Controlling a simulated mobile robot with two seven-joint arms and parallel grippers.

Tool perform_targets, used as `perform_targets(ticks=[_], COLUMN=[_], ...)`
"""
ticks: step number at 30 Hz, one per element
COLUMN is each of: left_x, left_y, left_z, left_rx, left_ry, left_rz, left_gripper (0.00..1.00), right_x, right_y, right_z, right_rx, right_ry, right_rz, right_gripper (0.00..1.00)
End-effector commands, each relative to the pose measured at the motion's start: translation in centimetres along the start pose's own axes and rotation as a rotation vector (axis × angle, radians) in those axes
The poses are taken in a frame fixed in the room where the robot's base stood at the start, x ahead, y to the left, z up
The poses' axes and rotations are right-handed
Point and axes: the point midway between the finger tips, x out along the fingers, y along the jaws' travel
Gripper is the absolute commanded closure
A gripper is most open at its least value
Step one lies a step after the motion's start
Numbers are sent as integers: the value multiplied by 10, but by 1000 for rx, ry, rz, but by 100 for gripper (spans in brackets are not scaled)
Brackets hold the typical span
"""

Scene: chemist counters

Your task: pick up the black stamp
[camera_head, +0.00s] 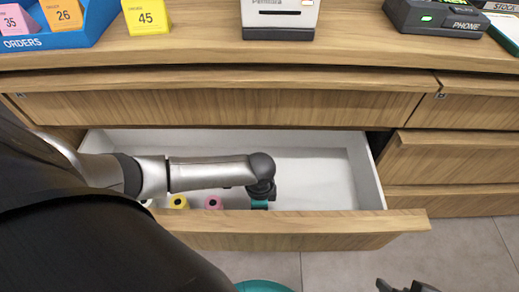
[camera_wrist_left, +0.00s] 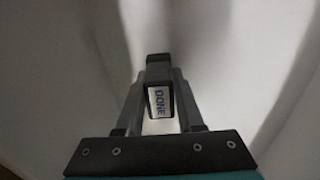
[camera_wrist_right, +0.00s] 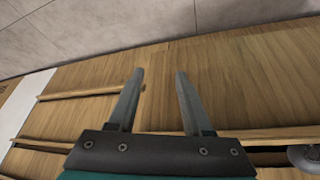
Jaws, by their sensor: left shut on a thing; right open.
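The black stamp (camera_wrist_left: 158,68) shows in the left wrist view, with a white face reading "DONE". My left gripper (camera_wrist_left: 159,90) is shut on it, one finger on each side. In the head view my left arm reaches down into the open drawer (camera_head: 368,170); the fingers and the stamp are hidden there behind the arm and the drawer front. My right gripper (camera_wrist_right: 160,75) is open and empty in front of the wooden cabinet fronts. Part of it also shows at the bottom of the head view (camera_head: 405,287).
A yellow roll (camera_head: 178,202) and a pink roll (camera_head: 213,203) lie in the drawer, left of my left wrist. The counter above holds a blue orders tray (camera_head: 50,40), a yellow box (camera_head: 147,18), a white device (camera_head: 281,16) and a phone (camera_head: 436,17). The drawer's right part looks clear.

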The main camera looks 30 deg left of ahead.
Motion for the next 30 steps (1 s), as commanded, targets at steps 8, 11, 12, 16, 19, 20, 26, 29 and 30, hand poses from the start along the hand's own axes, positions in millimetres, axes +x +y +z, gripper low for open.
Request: perform_targets(ticks=[8, 11, 12, 16, 19, 20, 26, 29, 30], left_x=[-3, -7, -10, -21, -33, -37, -64, -79, -84], left_y=[0, 0, 0, 0, 0, 0, 0, 0, 0], left_z=[0, 0, 0, 0, 0, 0, 0, 0, 0], left_rx=[0, 0, 0, 1, 1, 1, 0, 0, 0], left_ry=[0, 1, 1, 1, 1, 1, 0, 2, 1], left_rz=[0, 0, -1, -1, -1, -1, -1, 0, 0], left_gripper=[100, 100, 100, 100, 100, 100, 100, 100, 100], right_x=[-1, 2, 6, 21, 33, 37, 65, 77, 82], right_y=[0, 0, 0, -1, -1, -1, -2, -3, -3], right_z=[-1, 1, 2, 6, 12, 15, 34, 46, 51], right_rx=[0, 0, -1, 0, -1, -1, -3, -4, -4], right_ry=[0, -9, -14, -39, -66, -72, -123, -147, -156], right_rz=[0, 0, -1, -3, -3, -3, -6, -7, -7], right_gripper=[50, 50, 50, 50, 50, 50, 50, 50, 50])
